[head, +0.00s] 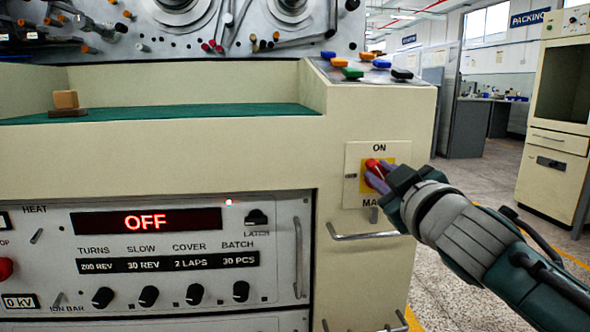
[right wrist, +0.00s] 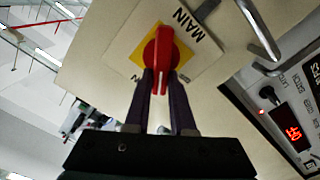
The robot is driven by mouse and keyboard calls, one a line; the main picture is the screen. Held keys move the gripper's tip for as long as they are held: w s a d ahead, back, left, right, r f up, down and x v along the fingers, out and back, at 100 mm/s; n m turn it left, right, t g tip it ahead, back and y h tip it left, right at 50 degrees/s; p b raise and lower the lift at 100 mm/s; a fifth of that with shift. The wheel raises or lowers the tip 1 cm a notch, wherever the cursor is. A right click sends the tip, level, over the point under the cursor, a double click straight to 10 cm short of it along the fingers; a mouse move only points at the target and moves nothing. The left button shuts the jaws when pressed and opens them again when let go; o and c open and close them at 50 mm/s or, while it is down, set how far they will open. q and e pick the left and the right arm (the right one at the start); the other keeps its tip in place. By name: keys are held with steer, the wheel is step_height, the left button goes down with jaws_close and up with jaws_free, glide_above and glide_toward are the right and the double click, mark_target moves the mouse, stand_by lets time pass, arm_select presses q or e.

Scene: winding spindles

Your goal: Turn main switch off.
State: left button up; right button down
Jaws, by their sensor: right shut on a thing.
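The main switch has a red rotary handle (head: 373,165) on a yellow square (head: 366,185) and a pale plate (head: 353,151) marked ON at the top. The lower lettering is partly covered by my right gripper. My right gripper (head: 376,176) reaches in from the right. In the right wrist view its two dark fingers (right wrist: 160,84) lie on either side of the red handle (right wrist: 161,50) and are shut on it. There the handle stands slanted to the plate's edges and to the word MAIN. My left gripper is not in view.
A red-lit display (head: 147,222) on the control panel reads OFF. A metal bar handle (head: 362,236) sits just below the switch plate. A sloped box with coloured buttons (head: 352,73) is above. Open floor lies to the right of the cabinet.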

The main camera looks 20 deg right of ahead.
steer(key=n, duration=0.4)
steer(key=f+n, duration=0.1)
steer(key=n, duration=0.1)
steer(key=shift+w+a+b, duration=0.1)
steer(key=shift+a+b, duration=0.2)
steer(key=shift+a, duration=0.05)
steer(key=n, duration=0.3)
steer(key=shift+f+n, duration=0.25)
steer(key=shift+n, duration=0.75)
steer(key=c, duration=0.8)
jaws_free()
steer(key=shift+o, duration=0.2)
